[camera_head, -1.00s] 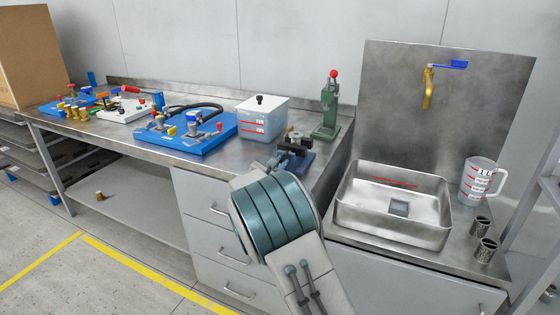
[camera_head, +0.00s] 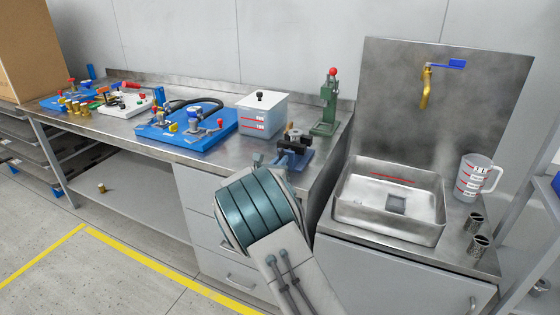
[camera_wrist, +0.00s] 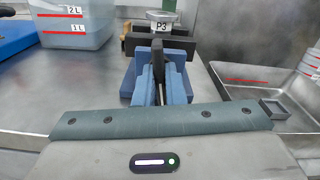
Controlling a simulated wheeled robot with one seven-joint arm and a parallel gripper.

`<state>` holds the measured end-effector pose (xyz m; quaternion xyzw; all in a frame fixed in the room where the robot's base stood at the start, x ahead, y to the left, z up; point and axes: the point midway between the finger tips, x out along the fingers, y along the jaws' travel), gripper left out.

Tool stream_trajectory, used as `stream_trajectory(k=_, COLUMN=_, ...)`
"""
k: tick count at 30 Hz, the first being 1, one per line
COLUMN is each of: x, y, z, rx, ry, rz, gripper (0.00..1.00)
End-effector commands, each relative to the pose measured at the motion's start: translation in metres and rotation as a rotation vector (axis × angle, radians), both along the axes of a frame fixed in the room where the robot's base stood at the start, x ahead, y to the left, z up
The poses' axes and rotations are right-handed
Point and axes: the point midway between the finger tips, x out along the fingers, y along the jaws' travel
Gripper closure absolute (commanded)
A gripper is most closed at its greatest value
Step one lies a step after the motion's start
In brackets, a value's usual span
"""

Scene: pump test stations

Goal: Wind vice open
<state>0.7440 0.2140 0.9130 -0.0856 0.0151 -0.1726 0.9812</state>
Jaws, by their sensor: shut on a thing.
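The vice (camera_head: 293,157) is a small blue tool with dark jaws at the right front end of the steel bench. In the wrist view the blue vice (camera_wrist: 175,45) is straight ahead, with a round piece labelled P3 (camera_wrist: 165,20) at its dark jaws. A dark upright handle bar (camera_wrist: 158,62) stands on the near side, above a thin rod. My gripper (camera_wrist: 158,88) is shut on this handle at the front of the vice. Its fingertips are hard to tell from the blue parts around them. In the head view my own arm hides most of the gripper.
A lidded white tank (camera_head: 262,116) and a green press (camera_head: 327,108) stand behind the vice. A steel sink (camera_head: 390,215) is to its right, with a measuring jug (camera_head: 474,178) beyond. Blue pump boards (camera_head: 190,135) lie to the left. Drawers sit below the bench edge.

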Motion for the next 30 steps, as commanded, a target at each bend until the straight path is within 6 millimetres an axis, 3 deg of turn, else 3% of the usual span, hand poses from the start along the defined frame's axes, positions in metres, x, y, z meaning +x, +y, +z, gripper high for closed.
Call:
stream_trajectory(k=10, x=0.000, y=0.001, z=0.000, rx=-0.001, ry=0.001, rz=0.001, gripper=1.00)
stream_trajectory(k=11, x=0.000, y=0.000, z=0.000, rx=-0.001, ry=0.001, rz=0.001, gripper=0.82)
stream_trajectory(k=12, x=0.000, y=0.000, z=0.000, rx=-0.001, ry=0.001, rz=0.001, gripper=0.71)
stream_trajectory(k=13, x=0.000, y=0.000, z=0.000, rx=-0.001, ry=0.001, rz=0.001, gripper=0.68)
stream_trajectory(k=23, x=-0.003, y=0.001, z=0.000, rx=-0.001, ry=0.001, rz=0.001, gripper=0.68)
stream_trajectory(k=30, x=-0.040, y=0.016, z=0.000, rx=0.000, ry=0.003, rz=0.004, gripper=0.68)
